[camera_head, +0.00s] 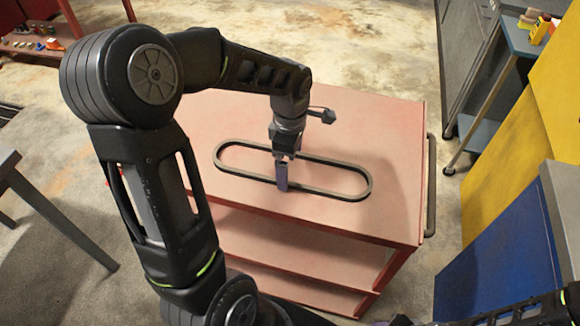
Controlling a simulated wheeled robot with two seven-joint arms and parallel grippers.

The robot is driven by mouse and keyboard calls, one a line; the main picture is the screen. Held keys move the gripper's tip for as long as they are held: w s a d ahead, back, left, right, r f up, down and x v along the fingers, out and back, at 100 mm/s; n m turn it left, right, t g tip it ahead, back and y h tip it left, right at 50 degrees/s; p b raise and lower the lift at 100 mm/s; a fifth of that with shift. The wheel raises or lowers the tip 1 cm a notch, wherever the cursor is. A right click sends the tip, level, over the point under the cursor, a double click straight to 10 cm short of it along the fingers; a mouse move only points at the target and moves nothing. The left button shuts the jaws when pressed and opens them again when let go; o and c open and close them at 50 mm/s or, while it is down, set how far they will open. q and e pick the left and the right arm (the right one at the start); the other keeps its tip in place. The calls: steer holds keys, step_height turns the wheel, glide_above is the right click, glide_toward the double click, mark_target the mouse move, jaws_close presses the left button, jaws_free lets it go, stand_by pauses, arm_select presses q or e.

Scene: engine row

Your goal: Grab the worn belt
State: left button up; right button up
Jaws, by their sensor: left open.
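The worn belt (322,192) is a dark, long oval loop lying flat on the red cart's top (395,140). My left gripper (282,180) points down over the middle of the belt, with its fingers at the near strand. The jaws are open. One finger hides a short piece of that strand, and I cannot tell whether it touches the belt. Part of my right arm shows at the bottom right edge, but its gripper is not in view.
The cart has open lower shelves (290,255) and a dark side handle (430,185). Blue and yellow panels (500,260) stand close on the right. A dark table (45,205) is at the left. Red shelving (35,45) with small items stands at the back left.

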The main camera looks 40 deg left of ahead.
arm_select(q)
steer(key=shift+c, duration=0.2)
steer(key=c, duration=1.1)
step_height(320, 180, up, 10)
steer(key=shift+b, duration=0.4)
stand_by(0.4)
